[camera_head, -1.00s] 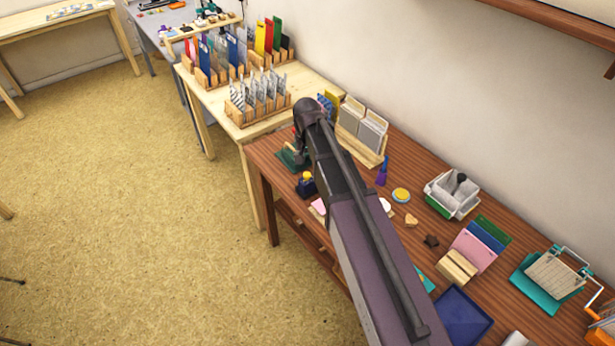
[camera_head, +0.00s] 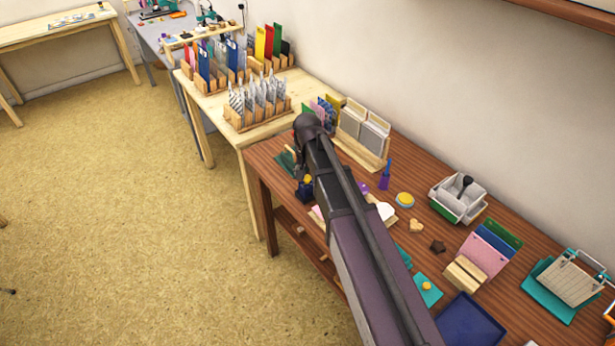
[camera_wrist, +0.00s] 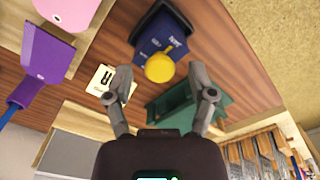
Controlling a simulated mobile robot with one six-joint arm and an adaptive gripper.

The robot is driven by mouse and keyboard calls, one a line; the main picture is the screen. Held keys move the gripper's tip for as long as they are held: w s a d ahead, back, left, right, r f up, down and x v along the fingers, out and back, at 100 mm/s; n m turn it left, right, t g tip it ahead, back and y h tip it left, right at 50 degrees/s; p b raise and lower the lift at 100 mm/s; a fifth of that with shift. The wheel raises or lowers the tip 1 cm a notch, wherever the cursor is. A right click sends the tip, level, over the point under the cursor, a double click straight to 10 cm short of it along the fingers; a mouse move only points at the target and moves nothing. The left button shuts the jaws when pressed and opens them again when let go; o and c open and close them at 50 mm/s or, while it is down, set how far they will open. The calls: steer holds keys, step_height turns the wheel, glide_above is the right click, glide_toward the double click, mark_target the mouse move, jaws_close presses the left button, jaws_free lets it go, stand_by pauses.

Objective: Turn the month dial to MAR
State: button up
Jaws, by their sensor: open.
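A dark blue block (camera_head: 305,192) with a round yellow knob (camera_wrist: 159,68) stands near the left end of the brown table. Small white lettering shows on the block's face (camera_wrist: 176,42) in the wrist view, too small to read surely as a month. My gripper (camera_wrist: 160,72) is open, with one finger on each side of the yellow knob. I cannot tell whether the fingers touch it. In the head view my arm hides part of the gripper, which is close to the block.
A dark green piece (camera_wrist: 180,105) lies close by the right finger, and a pale card with a black letter (camera_wrist: 108,84) by the left finger. A purple tool (camera_wrist: 42,62) and a pink piece (camera_wrist: 68,10) lie farther left. A card rack (camera_head: 362,140) stands behind.

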jaws_close()
steer(key=shift+n, duration=0.3)
steer(key=n, duration=1)
steer(key=shift+n, duration=0.3)
steer(key=n, duration=1.2)
steer(key=shift+n, duration=0.3)
